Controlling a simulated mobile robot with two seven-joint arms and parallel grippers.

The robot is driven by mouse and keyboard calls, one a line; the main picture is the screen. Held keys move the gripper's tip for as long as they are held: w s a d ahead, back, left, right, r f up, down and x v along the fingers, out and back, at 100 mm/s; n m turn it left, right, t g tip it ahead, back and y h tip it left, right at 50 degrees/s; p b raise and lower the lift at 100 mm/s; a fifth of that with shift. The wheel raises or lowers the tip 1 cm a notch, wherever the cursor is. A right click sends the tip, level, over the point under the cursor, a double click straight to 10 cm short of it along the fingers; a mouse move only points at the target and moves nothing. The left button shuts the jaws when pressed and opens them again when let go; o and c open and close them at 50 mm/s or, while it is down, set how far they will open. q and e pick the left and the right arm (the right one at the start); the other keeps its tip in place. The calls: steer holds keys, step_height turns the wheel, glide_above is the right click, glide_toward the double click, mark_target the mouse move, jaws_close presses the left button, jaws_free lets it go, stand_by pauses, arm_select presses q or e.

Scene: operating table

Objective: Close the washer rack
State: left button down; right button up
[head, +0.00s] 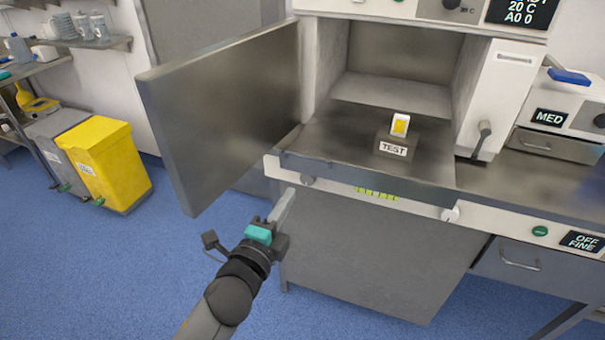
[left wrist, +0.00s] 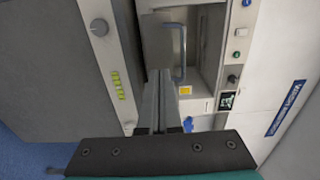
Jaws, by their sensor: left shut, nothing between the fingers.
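The washer rack (head: 345,165) is a flat dark steel shelf standing out in front of the open washer chamber (head: 400,90). A small block labelled TEST (head: 393,150) with a yellow-and-white piece on top sits on it. Its pale front edge carries round knobs at both ends and yellow-green marks. The washer door (head: 225,110) stands swung open to the left. My left gripper (head: 289,196) is shut and empty, in front of and below the rack's left end. In the left wrist view its shut fingers (left wrist: 160,76) point toward the machine; I cannot tell whether they touch it.
A yellow bin (head: 105,165) and a grey bin (head: 60,125) stand on the blue floor at left. A steel counter and a MED unit (head: 550,117) are at right. The floor around my left arm is clear.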

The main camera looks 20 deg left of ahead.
mark_target(308, 166)
arm_select(q)
steer(key=w, duration=0.7)
steer(key=shift+w, duration=0.8)
arm_select(e)
steer(key=shift+s+f, duration=0.15)
steer(key=shift+f, duration=0.1)
arm_select(q)
steer(key=shift+b, duration=0.3)
